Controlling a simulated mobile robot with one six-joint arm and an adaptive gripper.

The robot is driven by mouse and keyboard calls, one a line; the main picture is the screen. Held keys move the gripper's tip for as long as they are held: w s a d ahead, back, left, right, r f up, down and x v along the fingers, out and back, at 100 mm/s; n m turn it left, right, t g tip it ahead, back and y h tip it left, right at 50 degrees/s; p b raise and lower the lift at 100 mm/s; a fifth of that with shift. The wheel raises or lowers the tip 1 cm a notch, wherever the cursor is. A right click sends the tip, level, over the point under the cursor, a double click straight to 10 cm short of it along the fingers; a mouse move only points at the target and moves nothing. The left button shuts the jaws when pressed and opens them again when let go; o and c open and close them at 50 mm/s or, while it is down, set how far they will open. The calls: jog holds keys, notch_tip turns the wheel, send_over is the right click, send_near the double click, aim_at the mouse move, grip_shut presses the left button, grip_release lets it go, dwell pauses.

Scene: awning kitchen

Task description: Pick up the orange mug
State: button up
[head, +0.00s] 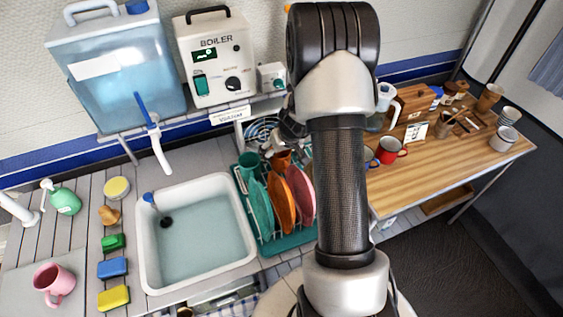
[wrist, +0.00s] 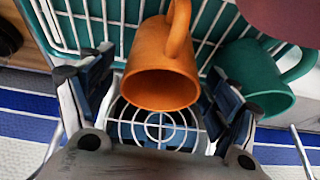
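The orange mug (wrist: 160,65) hangs in the dish rack, its mouth facing my wrist camera and its handle at the top of that view. In the head view the orange mug (head: 282,157) shows partly at the back of the rack. My gripper (wrist: 158,78) is open, with one finger on each side of the mug in the wrist view. Gaps show between the mug and both fingers; I cannot tell how deep it lies between them. In the head view my arm hides most of the gripper.
A green mug (wrist: 253,82) sits close on the right in the wrist view. The teal dish rack (head: 285,243) also holds teal, orange and pink plates. The sink (head: 197,230) lies left of it. A boiler (head: 215,60) stands on the shelf behind; a wooden table (head: 440,170) is right.

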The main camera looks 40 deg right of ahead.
jog(key=c, duration=1.2)
jog(key=shift+o, duration=0.2)
jog(key=shift+r, duration=0.1)
